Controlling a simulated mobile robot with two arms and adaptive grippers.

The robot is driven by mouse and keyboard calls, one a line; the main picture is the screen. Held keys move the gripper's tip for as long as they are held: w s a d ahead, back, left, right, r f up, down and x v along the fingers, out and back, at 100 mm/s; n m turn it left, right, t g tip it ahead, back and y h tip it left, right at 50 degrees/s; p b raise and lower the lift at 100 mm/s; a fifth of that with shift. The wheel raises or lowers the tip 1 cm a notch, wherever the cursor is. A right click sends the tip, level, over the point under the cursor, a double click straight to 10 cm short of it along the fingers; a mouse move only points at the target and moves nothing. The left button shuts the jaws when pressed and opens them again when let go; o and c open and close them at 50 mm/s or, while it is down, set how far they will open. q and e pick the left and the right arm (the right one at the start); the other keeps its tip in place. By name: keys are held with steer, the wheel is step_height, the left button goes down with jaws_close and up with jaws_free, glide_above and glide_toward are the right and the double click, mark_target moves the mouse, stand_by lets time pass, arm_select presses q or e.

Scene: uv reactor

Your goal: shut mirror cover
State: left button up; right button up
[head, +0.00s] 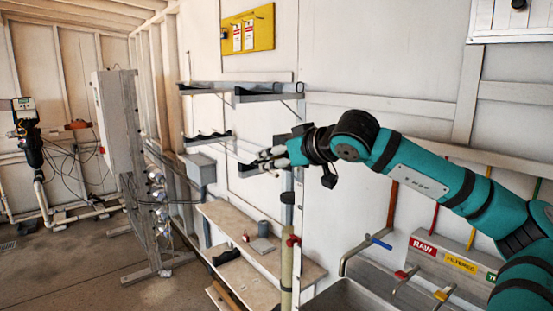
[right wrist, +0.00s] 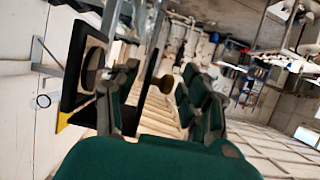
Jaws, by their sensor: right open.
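My right gripper (head: 264,158) reaches in from the right, in front of the white wall near the shelves. Its fingers are spread apart in the right wrist view (right wrist: 162,82). There a thin dark panel, seen nearly edge-on, with a round brownish knob (right wrist: 166,84) appears between the fingers; it looks like the mirror cover. A black frame (right wrist: 78,72) with a pale inside and a yellow lower corner is at the left, partly behind the left finger. The panel looks swung out from this frame. I cannot tell whether a finger touches the knob. In the head view the cover is not clear.
Shelves on brackets (head: 240,90) stick out from the wall by the gripper. A grey box (head: 198,169) hangs left of it. Below are a wooden bench (head: 290,263), a sink (head: 352,301) with a tap, and labelled valves. The floor (head: 60,270) at left is open.

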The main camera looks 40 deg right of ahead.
steer(key=shift+s+r, duration=0.25)
steer(key=shift+s, duration=0.2)
steer(key=v, duration=1.1)
steer(key=shift+f, duration=0.1)
